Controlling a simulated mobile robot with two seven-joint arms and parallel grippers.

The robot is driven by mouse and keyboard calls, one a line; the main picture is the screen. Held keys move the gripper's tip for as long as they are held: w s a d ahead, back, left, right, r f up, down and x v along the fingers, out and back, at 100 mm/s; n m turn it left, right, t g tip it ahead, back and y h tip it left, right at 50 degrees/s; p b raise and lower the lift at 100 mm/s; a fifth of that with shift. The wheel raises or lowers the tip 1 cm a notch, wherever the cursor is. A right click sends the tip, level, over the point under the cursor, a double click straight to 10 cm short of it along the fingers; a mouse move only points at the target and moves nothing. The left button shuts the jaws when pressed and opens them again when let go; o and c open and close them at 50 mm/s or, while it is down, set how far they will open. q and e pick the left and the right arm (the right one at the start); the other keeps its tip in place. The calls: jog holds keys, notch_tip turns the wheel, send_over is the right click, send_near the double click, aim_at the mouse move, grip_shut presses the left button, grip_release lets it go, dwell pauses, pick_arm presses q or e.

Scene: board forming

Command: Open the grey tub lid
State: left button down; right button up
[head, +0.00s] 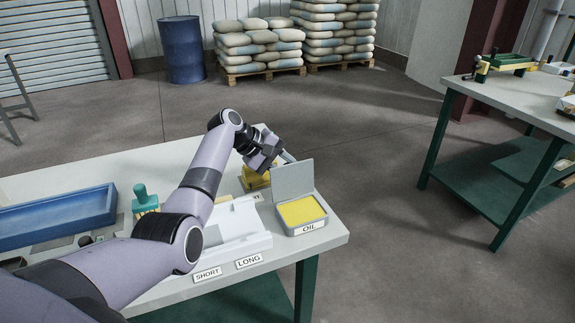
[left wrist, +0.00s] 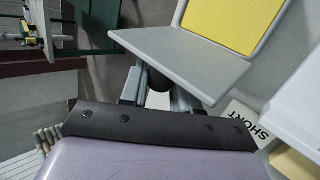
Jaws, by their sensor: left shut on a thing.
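The grey tub (head: 291,231) with the OIL label stands near the right front corner of the table, yellow inside. Its grey lid (head: 293,179) stands up steeply along the tub's back side, so the tub is open. My left gripper (head: 287,157) is at the lid's upper edge, shut on the lid. In the left wrist view the lid (left wrist: 185,58) covers part of the fingers (left wrist: 155,88), and the tub's yellow inside (left wrist: 225,22) shows beyond it. The exact contact is partly hidden. My right gripper is not in view.
A white tray (head: 250,246) with SHORT and LONG labels sits left of the tub. A blue tray (head: 60,213) and a green-handled tool (head: 144,201) are farther left. Floor lies beyond the table's right edge.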

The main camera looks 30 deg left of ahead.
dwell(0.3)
pick_arm(q)
jog(key=c, duration=0.9)
grip_release()
jog(key=shift+c, duration=0.2)
jog(key=v, duration=0.7)
